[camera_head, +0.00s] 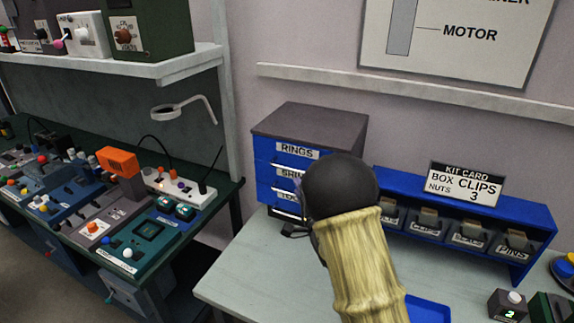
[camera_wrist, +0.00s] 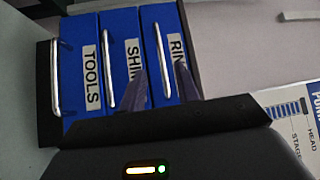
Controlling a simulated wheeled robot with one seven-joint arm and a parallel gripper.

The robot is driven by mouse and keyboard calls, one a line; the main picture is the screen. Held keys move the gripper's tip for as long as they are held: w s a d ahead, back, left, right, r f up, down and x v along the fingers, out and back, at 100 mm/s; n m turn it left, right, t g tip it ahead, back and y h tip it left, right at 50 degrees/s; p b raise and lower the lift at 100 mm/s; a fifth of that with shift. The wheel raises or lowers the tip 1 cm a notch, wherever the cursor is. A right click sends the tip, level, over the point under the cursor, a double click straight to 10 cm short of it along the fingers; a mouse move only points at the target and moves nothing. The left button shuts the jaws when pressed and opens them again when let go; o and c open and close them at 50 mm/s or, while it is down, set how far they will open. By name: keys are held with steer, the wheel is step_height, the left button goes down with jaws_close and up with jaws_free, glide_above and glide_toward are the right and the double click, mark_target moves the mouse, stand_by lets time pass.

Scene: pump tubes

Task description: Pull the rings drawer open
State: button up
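The rings drawer (camera_head: 297,150) is the top blue drawer of a small dark-topped cabinet and looks closed. In the wrist view the cabinet appears turned on its side, and the rings drawer (camera_wrist: 176,25) is the rightmost one, with a silver bar handle (camera_wrist: 161,58). My gripper (camera_wrist: 160,72) is open in front of the cabinet. Its two dark fingers stand apart, one towards the shims label and one over the rings label, with the rings handle showing between them. I cannot tell whether they touch it. In the head view my arm hides most of the gripper.
The shims drawer (camera_wrist: 124,40) and tools drawer (camera_wrist: 83,45) sit below the rings drawer, each with a bar handle. A blue bin rack (camera_head: 530,212) with a kit card (camera_head: 464,184) stands right of the cabinet. The pale bench top (camera_head: 245,265) is clear at the front left.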

mark_target(287, 169)
steer(key=p+x, duration=0.3)
steer(key=x, duration=0.7)
jaws_close()
